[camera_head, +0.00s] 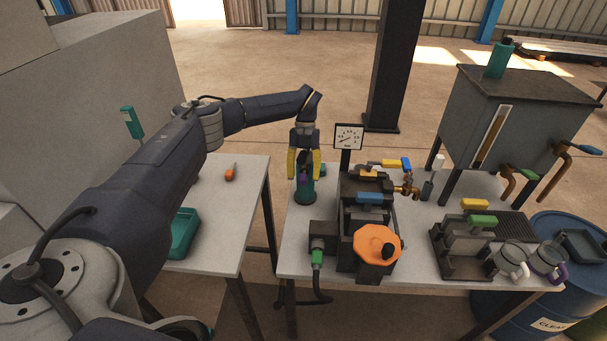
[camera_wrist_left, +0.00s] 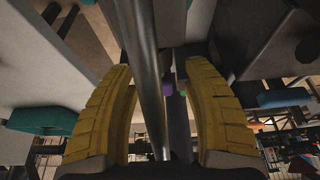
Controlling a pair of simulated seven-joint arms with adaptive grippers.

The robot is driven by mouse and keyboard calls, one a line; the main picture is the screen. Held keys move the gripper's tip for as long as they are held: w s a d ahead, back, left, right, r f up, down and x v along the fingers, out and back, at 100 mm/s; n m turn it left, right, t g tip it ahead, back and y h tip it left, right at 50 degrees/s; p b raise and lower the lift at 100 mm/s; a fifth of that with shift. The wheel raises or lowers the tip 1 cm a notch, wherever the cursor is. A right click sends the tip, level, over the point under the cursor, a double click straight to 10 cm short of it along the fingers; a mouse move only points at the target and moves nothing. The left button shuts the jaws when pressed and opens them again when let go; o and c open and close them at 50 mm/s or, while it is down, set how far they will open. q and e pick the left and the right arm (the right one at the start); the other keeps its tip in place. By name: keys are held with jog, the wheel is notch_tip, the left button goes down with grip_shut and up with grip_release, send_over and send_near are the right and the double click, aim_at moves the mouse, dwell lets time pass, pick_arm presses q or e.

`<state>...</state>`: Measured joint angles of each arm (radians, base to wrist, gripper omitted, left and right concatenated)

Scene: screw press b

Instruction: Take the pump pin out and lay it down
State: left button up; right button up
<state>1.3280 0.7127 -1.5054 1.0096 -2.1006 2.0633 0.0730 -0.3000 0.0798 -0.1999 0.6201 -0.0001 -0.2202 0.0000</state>
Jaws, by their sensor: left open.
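My left gripper (camera_head: 304,176) points down with its yellow fingers apart, over a teal, round-based piece (camera_head: 304,197) at the left end of the press table. A small purple part (camera_head: 302,182) shows just below and between the fingertips. In the left wrist view the open fingers (camera_wrist_left: 162,70) stand on either side of a long grey metal rod (camera_wrist_left: 150,85). A small purple piece (camera_wrist_left: 168,89) shows beside the rod. I cannot tell for sure which part is the pump pin. The fingers and the dark parts between them hide some of it. My right gripper is not in view.
A grey tank (camera_head: 530,115) stands at the right.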

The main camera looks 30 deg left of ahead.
pick_arm(q)
grip_shut()
dwell(0.8)
